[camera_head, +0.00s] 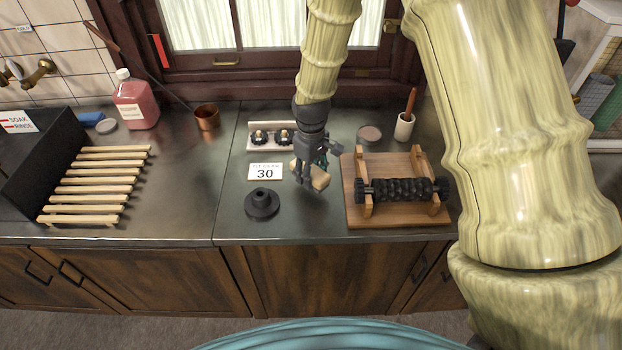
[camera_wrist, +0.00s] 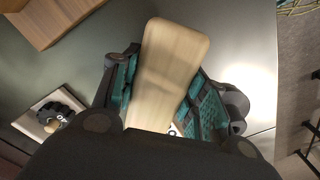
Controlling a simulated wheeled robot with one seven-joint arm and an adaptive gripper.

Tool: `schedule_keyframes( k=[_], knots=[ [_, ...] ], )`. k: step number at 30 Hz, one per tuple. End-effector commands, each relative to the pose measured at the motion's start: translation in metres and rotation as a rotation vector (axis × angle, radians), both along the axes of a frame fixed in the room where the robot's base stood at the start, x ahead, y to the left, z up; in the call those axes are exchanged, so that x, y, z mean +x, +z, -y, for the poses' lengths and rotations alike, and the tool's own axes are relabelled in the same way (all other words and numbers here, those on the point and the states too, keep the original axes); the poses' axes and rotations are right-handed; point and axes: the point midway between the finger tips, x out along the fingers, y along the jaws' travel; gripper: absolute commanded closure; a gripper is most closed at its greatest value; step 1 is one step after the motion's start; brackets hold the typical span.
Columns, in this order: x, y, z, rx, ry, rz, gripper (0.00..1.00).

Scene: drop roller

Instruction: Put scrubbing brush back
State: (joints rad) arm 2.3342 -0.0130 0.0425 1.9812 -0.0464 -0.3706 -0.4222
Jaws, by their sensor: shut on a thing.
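A pale wooden block with rounded ends, which looks like the scrubbing brush (camera_head: 320,178), is in my gripper (camera_head: 311,176). In the wrist view the brush (camera_wrist: 170,70) lies between the two teal finger pads, and its smooth wooden side faces the camera. I cannot see any bristles. My gripper is shut on it above the dark counter, between the black round stand and the roller board. How far the brush is above the counter is hard to tell.
The black roller (camera_head: 402,190) sits in a wooden stand to the right. The black stand (camera_head: 262,205), the "30" card (camera_head: 265,172) and a knob panel (camera_head: 258,137) are to the left. A slatted rack (camera_head: 90,190), red bottle (camera_head: 136,103) and copper pot (camera_head: 206,117) are farther left. A cup (camera_head: 404,127) holds a handle.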

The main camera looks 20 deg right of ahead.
Motion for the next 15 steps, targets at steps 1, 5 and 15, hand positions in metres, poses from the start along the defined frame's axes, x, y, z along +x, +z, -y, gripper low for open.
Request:
schedule_keyframes(
  k=[1, 5, 15],
  knots=[
    [0.000, -0.004, 0.000, 0.000, 0.000, -0.002, 0.95],
    [0.001, -0.020, -0.001, -0.001, 0.001, -0.003, 0.95],
    [0.001, -0.031, -0.001, 0.000, 0.001, 0.000, 0.95]
  ],
)
